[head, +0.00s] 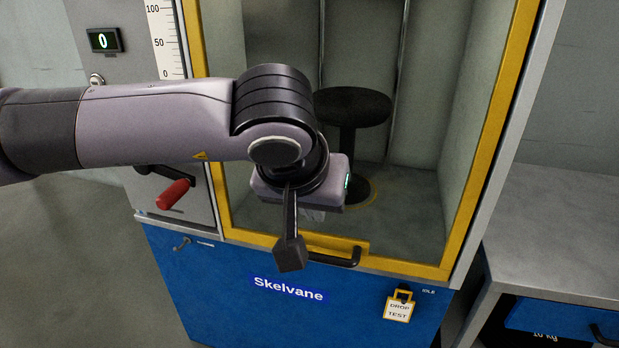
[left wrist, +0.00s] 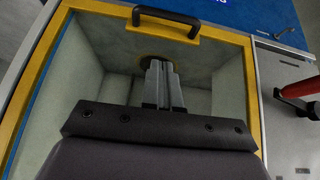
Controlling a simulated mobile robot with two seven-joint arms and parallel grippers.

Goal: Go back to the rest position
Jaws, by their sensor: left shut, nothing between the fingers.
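My left arm comes in from the left in the head view and reaches across the front of the test cabinet. My left gripper (head: 290,255) points down in front of the cabinet door and is shut and empty. In the left wrist view its fingers (left wrist: 162,85) are together, with the cabinet interior behind them. The yellow door frame (head: 492,130) surrounds the window. A black round stool (head: 352,106) stands inside the cabinet, partly hidden behind my arm. My right gripper is not in view.
The black door handle (head: 345,259) is close beside my left gripper. A red-gripped crank (head: 173,194) sticks out below my forearm. A "DROP TEST" tag (head: 398,307) hangs on the blue front panel (head: 215,290). A grey bench (head: 555,240) stands at right. Open floor is at left.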

